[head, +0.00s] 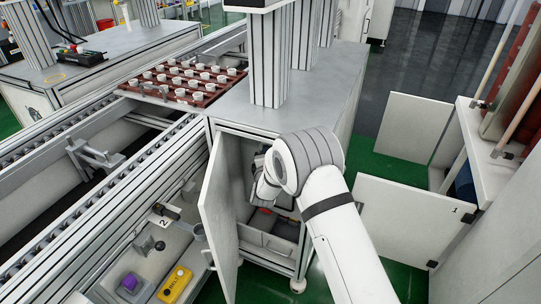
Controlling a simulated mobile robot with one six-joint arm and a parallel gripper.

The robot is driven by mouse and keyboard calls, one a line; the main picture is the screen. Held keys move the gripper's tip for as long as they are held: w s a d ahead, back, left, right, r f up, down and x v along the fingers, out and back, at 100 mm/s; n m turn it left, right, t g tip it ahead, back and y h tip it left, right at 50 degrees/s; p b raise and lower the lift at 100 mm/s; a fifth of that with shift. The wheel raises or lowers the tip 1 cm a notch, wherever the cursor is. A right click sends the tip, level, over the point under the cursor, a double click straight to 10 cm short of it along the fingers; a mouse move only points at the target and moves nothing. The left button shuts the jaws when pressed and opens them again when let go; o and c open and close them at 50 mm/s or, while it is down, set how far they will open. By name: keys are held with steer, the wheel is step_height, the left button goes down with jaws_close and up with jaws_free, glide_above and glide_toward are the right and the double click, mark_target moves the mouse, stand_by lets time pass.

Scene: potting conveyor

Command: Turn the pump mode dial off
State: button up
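No thing that I can make out for sure as the pump mode dial shows in the head view. My white arm reaches into an open cabinet (232,142) under the grey worktop. My gripper (262,186) is at the cabinet opening, partly hidden behind my own wrist. Its fingers are too small and covered to tell open from shut. The inside of the cabinet behind my arm is mostly hidden. The cabinet door (219,215) stands open to the left of my gripper.
A lower shelf left of the door holds a yellow button box (175,284), a purple object (130,283) and a black-knobbed lever (159,245). A red tray (128,91) of white pots sits on the conveyor. A low white panel (405,225) stands at right, with green floor between.

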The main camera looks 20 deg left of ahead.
stand_by(0.3)
steer(key=o, duration=1)
steer(key=shift+s, duration=0.1)
steer(key=p+v, duration=0.1)
steer(key=v, duration=0.6)
steer(key=shift+s+d, duration=0.15)
steer(key=shift+s, duration=0.2)
